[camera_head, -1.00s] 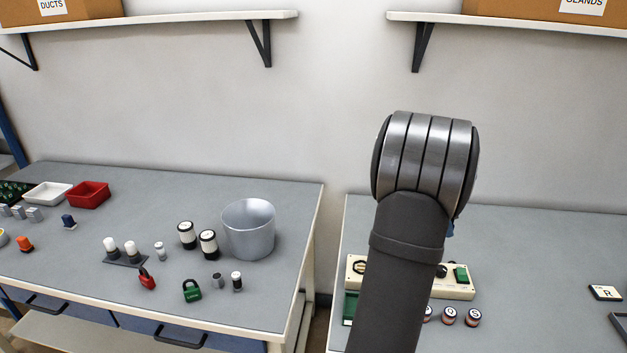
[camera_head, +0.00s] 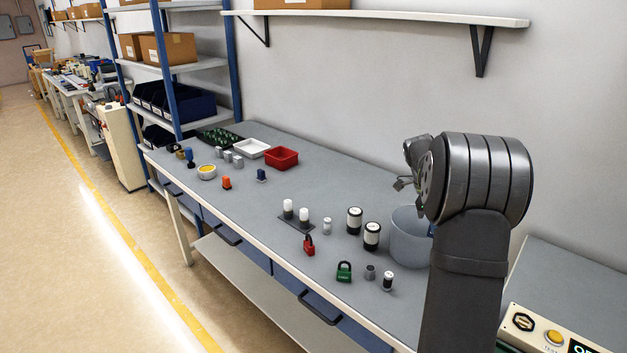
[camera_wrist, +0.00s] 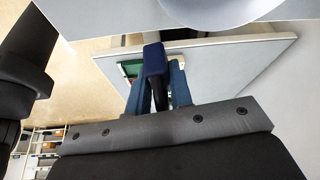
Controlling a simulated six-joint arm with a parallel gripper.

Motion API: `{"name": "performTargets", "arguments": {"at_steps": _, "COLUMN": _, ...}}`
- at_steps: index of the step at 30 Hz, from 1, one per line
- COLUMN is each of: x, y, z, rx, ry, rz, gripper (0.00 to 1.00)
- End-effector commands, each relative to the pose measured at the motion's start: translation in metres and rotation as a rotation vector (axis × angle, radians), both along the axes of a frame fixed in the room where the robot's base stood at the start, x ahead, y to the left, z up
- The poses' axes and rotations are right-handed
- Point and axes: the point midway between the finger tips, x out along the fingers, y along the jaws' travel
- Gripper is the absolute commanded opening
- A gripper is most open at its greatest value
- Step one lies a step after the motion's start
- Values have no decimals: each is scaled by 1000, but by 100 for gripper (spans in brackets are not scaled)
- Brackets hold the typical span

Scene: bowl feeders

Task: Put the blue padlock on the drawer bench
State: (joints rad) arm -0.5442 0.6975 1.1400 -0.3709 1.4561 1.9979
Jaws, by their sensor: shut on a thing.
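My gripper (camera_wrist: 155,88) is shut on the blue padlock (camera_wrist: 153,58), whose dark blue body shows between the fingers in the wrist view. In the head view my arm hides most of the gripper, and only a small blue bit shows beside the arm. The drawer bench (camera_head: 330,170) is the long grey-topped bench with blue drawers and dark handles, left of my arm. The padlock is held in the air near the bench's right end, by the metal bucket (camera_head: 408,243).
A red padlock (camera_head: 308,246), a green padlock (camera_head: 344,271) and several small cylinders stand near the drawer bench's front edge. A red bin (camera_head: 282,158) and white tray (camera_head: 252,148) lie farther back. Bare top lies between them. A second bench (camera_head: 570,285) stands at right.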

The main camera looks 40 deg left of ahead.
Motion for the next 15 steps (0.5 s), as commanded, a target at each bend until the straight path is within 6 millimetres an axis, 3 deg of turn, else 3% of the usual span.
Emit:
{"name": "performTargets", "arguments": {"at_steps": 1, "x": -12, "y": 24, "z": 1, "rx": 1, "ry": 0, "rz": 12, "gripper": 0}}
{"name": "performTargets", "arguments": {"at_steps": 6, "x": -42, "y": 73, "z": 2, "rx": 0, "ry": 0, "rz": 20, "gripper": 0}}
{"name": "performTargets", "arguments": {"at_steps": 13, "x": -69, "y": 109, "z": 3, "rx": 1, "ry": 0, "rz": 25, "gripper": 0}}
{"name": "performTargets", "arguments": {"at_steps": 15, "x": -68, "y": 106, "z": -12, "rx": -3, "ry": 4, "rz": 21, "gripper": 0}}
